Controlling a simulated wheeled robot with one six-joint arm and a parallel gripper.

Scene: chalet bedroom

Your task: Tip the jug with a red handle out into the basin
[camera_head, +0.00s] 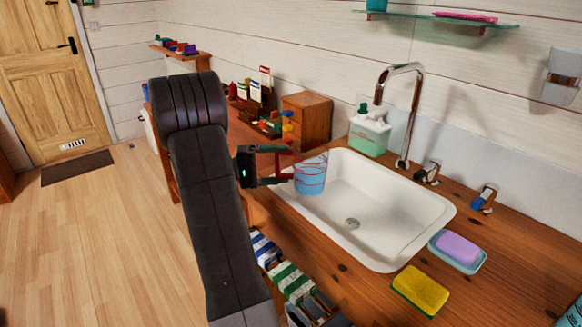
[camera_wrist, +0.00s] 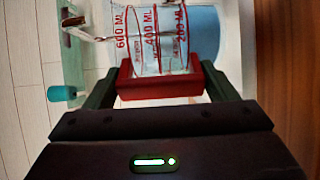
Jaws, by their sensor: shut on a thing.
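The jug (camera_head: 311,176) is clear with red markings and holds light blue liquid. It looks upright over the left end of the white basin (camera_head: 433,222). I cannot tell how high it hangs above the basin. In the wrist view the jug (camera_wrist: 150,35) lies sideways in the picture, with volume marks on its wall and its red handle (camera_wrist: 160,88) nearest to me. My gripper (camera_head: 282,166) comes from the left and is shut on the red handle; its fingers also show in the wrist view (camera_wrist: 160,80). The basin's drain shows and its floor looks empty.
A chrome tap (camera_head: 412,110) and a soap dispenser (camera_head: 369,133) stand behind the basin. A yellow sponge (camera_head: 420,291) and a purple soap in a dish (camera_head: 458,248) lie to the right. A wooden box (camera_head: 307,120) and small items stand behind the jug. A glass shelf (camera_head: 435,18) hangs above.

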